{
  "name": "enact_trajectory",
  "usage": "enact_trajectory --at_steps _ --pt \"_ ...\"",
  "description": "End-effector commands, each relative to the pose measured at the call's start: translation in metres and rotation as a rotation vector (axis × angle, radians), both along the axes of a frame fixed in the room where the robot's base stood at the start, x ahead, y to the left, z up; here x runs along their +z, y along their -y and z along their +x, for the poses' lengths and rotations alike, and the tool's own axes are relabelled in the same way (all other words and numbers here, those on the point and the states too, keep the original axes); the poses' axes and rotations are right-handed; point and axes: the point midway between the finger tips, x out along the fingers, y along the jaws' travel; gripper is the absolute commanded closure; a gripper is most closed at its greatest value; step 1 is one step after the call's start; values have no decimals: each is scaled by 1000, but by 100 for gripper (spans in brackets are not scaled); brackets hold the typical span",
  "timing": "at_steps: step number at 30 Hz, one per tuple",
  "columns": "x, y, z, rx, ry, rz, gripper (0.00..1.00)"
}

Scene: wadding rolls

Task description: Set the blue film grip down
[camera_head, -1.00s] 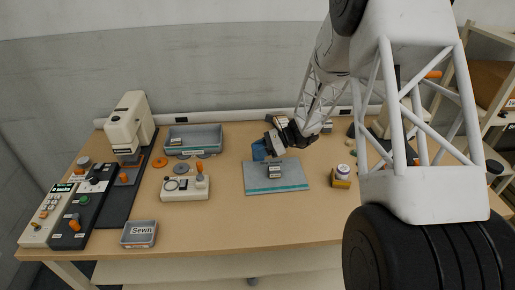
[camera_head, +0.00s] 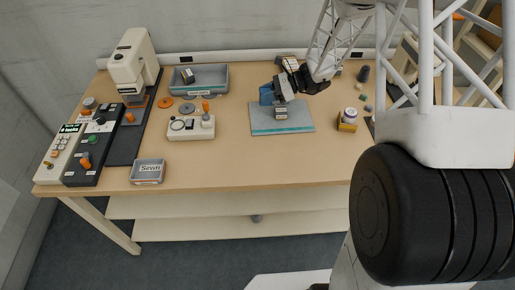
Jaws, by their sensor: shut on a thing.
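The blue film grip (camera_head: 266,95) is held at my gripper (camera_head: 275,94), over the back part of the grey mat (camera_head: 300,124) with a teal strip. My gripper is shut on it. Whether the grip touches the mat, I cannot tell. A small dark block with a pale label (camera_head: 281,112) is on the mat just below my gripper. The jaws partly hide the grip.
A grey tray (camera_head: 213,88) with a small item in it is at the back. A white device with dials (camera_head: 190,127) stands left of the mat. A "Sewn" box (camera_head: 147,171) is at the front left. A yellow holder with a white-topped jar (camera_head: 348,119) stands right of the mat. The front middle of the table is clear.

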Motion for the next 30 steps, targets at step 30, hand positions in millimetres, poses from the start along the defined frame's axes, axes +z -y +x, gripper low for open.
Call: enact_trajectory --at_steps 30 --pt "14 4 -208 -254 6 19 90"
